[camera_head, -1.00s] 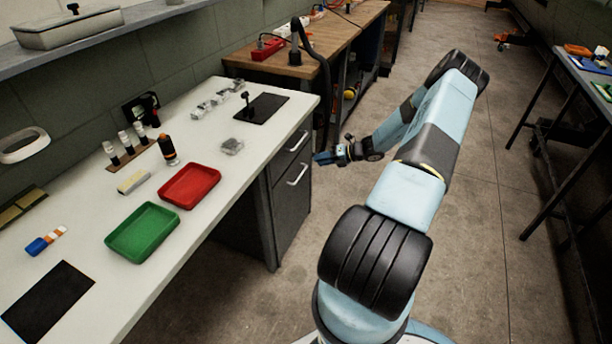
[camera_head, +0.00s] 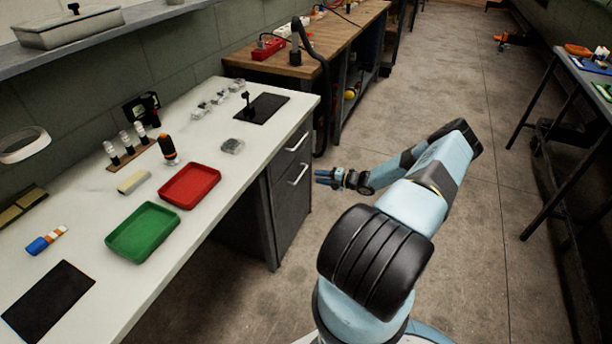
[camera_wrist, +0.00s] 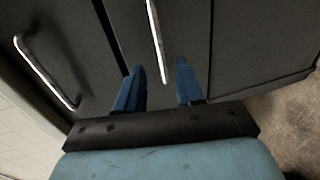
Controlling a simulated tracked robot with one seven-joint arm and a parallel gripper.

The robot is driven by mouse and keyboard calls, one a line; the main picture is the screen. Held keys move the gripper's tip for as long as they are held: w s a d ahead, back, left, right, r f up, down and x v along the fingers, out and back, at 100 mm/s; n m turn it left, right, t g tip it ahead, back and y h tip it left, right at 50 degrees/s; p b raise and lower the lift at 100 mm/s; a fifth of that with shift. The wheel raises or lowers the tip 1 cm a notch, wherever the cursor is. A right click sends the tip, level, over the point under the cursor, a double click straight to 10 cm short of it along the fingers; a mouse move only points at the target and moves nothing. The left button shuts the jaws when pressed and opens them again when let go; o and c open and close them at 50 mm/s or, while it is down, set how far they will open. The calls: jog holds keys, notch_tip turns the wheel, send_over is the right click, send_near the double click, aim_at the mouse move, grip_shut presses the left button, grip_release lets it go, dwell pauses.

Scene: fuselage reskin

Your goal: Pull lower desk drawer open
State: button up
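The lower desk drawer (camera_head: 291,199) is a dark grey front with a silver bar handle (camera_head: 298,174), under the white desk's right end. It looks closed. My gripper (camera_head: 322,177) is just to the right of that handle, at about its height. In the wrist view my gripper (camera_wrist: 160,72) is open, with two blue fingers apart. The lower drawer's handle (camera_wrist: 156,42) lies ahead of the fingertips, lined up with the gap between them. The fingers do not look shut on it; whether they touch it I cannot tell.
The upper drawer (camera_head: 287,151) has its own handle, which shows at left in the wrist view (camera_wrist: 45,72). A red tray (camera_head: 190,186) and a green tray (camera_head: 143,232) stand on the desk.

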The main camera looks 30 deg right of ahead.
jog(key=x, duration=0.8)
jog(key=shift+w+a, duration=0.1)
jog(key=shift+w, duration=0.05)
grip_shut()
dwell(0.4)
